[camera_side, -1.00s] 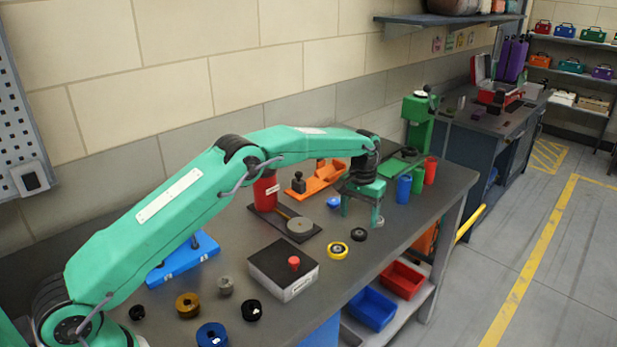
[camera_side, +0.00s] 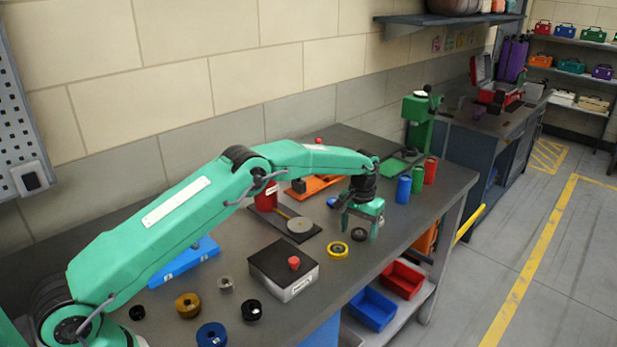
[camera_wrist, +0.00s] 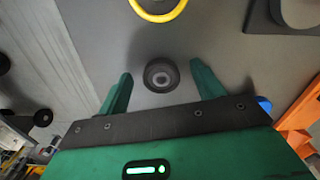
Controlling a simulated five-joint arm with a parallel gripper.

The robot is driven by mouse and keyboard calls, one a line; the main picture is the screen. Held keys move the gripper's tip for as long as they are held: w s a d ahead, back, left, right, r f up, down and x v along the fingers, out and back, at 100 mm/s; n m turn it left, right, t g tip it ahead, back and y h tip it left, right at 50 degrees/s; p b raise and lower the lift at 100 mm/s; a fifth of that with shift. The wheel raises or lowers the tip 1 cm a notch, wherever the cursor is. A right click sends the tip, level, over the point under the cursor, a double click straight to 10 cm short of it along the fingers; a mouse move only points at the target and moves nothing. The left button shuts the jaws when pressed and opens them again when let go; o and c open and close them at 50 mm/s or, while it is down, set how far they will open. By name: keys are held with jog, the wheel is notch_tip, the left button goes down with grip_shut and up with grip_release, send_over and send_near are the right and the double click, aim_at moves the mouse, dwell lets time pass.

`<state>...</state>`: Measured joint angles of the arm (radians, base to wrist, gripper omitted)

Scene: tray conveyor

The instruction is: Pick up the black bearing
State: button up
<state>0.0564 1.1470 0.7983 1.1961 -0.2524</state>
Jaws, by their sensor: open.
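The black bearing (camera_side: 359,235) lies flat on the grey bench, just right of a yellow-rimmed bearing (camera_side: 337,250). My gripper (camera_side: 360,226) is open and empty, pointing down over the bearing, with its fingers apart on either side of it in the picture. In the wrist view the black bearing (camera_wrist: 161,75) shows a grey centre and sits between and slightly beyond the two green fingertips (camera_wrist: 161,80), touching neither. The gap in height between fingertips and bearing is hard to tell.
A black-topped box with a red knob (camera_side: 284,268) stands nearer the camera. Other rings, blue (camera_side: 211,335), brass (camera_side: 188,305) and black (camera_side: 252,310), lie at the front left. Blue (camera_side: 403,189), green (camera_side: 417,180) and red (camera_side: 430,170) cylinders stand to the right. The bench's front edge is close.

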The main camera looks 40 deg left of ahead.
aim_at(359, 235)
jog(key=c, duration=1.1)
jog(key=shift+r, duration=0.15)
jog(key=shift+r, duration=0.8)
jog(key=r, duration=0.2)
jog(key=shift+s+d+r, duration=0.15)
jog(key=shift+d+r, duration=0.1)
jog(key=shift+r, duration=0.1)
jog(key=s+d+r, duration=0.6)
jog(key=d, duration=0.3)
jog(key=shift+s+r, duration=0.15)
jog(key=shift+r, duration=0.1)
